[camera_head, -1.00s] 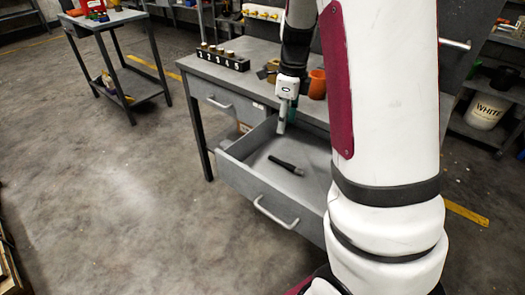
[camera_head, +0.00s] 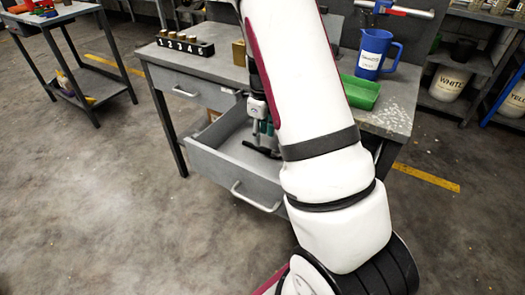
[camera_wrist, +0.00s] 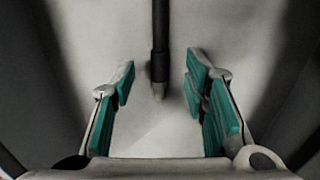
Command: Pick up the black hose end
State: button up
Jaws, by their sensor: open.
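The black hose end (camera_head: 258,149) lies on the floor of the open grey drawer (camera_head: 232,191), partly hidden by my gripper and arm. In the wrist view the hose end (camera_wrist: 159,50) is a dark tube running down from the top edge, its lower tip between the two finger lines. My gripper (camera_head: 263,130) is over the drawer, close to the hose end. In the wrist view my gripper (camera_wrist: 157,84) is open, with teal pads on either side of the tube and a gap to each. I cannot tell its exact height above the hose.
The drawer walls stand around my gripper. The workbench (camera_head: 215,68) above holds a numbered block (camera_head: 184,45), a green tray (camera_head: 360,91) and a blue jug (camera_head: 373,53). A second table (camera_head: 50,22) stands at the left. The floor in front is clear.

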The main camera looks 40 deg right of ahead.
aim_at(263, 148)
notch_tip(263, 148, down, 5)
jog(key=shift+s+b, duration=0.15)
jog(key=shift+b, duration=0.45)
jog(key=shift+c, duration=0.6)
grip_shut()
